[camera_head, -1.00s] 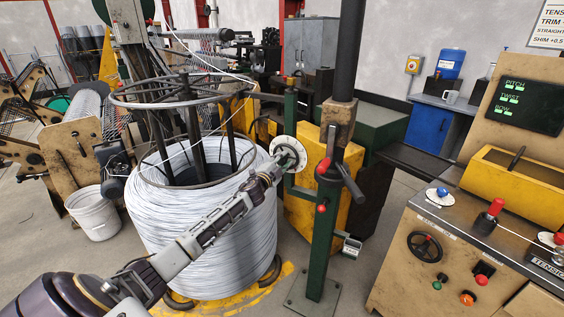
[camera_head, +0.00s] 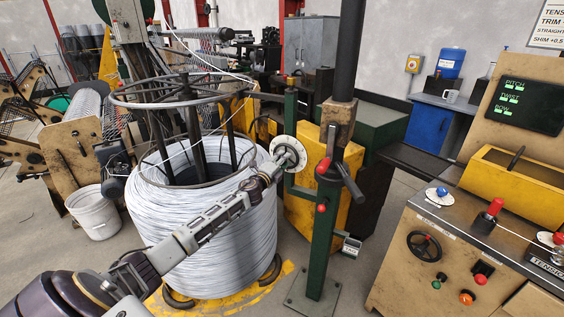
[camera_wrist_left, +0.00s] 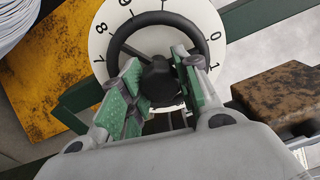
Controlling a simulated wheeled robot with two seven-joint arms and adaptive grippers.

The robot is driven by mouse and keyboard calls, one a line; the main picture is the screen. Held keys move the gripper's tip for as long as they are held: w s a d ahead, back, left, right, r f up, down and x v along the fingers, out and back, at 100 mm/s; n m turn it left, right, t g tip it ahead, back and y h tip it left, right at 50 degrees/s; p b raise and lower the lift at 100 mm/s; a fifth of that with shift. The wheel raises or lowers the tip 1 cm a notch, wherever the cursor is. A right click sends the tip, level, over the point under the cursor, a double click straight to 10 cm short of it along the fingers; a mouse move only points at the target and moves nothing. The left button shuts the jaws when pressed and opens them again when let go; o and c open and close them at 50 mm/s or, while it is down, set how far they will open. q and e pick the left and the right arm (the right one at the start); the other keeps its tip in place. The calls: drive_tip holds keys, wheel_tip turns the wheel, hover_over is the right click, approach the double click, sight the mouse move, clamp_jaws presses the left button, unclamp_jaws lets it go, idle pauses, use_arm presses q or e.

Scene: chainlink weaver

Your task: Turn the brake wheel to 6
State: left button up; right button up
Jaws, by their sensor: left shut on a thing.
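The brake wheel (camera_wrist_left: 127,36) is a black ring with a dark hub (camera_wrist_left: 160,82), in front of a white numbered dial (camera_wrist_left: 101,43). In the left wrist view, 8 and 7 show at the dial's left, and 0 and 1 at its right. My left gripper (camera_wrist_left: 160,80) is shut on the wheel, its green-padded fingers on either side of the hub. In the head view, the white dial (camera_head: 278,147) stands on the near side of the green post, and my left gripper (camera_head: 289,157) covers most of the wheel. The dial's lower part and any pointer are hidden. My right gripper is out of view.
A large wire coil (camera_head: 205,235) stands close beneath my left arm. The green post (camera_head: 324,245) with a red-knobbed lever (camera_head: 325,165) is just right of the dial. A control console (camera_head: 400,262) stands at the right. Open floor lies between post and console.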

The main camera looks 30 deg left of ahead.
use_arm(q)
drive_tip(key=shift+f, duration=0.15)
drive_tip(key=o, duration=0.9)
drive_tip(key=shift+o, duration=0.8)
drive_tip(key=s, duration=1.2)
drive_tip(key=shift+d+f, duration=0.15)
drive_tip(key=shift+d, duration=0.25)
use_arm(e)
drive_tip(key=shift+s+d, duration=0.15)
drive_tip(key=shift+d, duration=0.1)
